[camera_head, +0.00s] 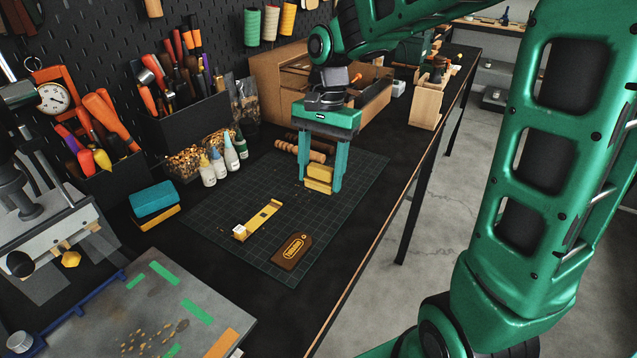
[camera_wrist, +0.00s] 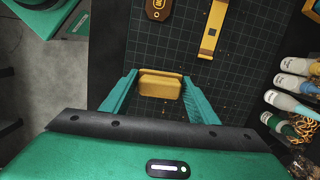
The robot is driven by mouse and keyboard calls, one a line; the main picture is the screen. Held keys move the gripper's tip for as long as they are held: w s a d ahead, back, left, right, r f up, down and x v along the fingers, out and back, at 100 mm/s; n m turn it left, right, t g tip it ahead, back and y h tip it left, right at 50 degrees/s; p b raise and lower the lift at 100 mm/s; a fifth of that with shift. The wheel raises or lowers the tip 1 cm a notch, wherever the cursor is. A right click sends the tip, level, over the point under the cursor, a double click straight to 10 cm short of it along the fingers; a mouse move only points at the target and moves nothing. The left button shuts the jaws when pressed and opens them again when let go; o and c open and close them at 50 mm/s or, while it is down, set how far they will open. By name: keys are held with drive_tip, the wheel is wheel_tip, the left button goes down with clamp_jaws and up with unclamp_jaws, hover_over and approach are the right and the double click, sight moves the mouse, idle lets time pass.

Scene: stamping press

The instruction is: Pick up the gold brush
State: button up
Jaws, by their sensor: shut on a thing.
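The gold brush (camera_wrist: 160,84) shows as a short gold block between the fingertips of my gripper (camera_wrist: 159,77) in the wrist view. My gripper is shut on it, with a teal finger on each side. In the head view my gripper (camera_head: 320,181) points down over the far part of the dark grid mat (camera_head: 345,200), and the gold brush (camera_head: 319,174) shows between its fingers. I cannot tell whether the brush touches the mat. Its bristles cannot be made out.
A long gold strip (camera_head: 257,220) and a brown leather tag (camera_head: 292,250) lie on the mat. Wooden rods (camera_head: 300,150) lie just behind my gripper. Small bottles (camera_head: 218,163) and a teal-and-yellow block (camera_head: 153,200) stand left. The table's edge runs along the right.

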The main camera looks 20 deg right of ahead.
drive_tip(key=s+a+r, duration=0.6)
drive_tip(key=s+a, duration=0.1)
drive_tip(key=a, duration=0.1)
drive_tip(key=shift+s+r, duration=0.15)
drive_tip(key=shift+r, duration=0.05)
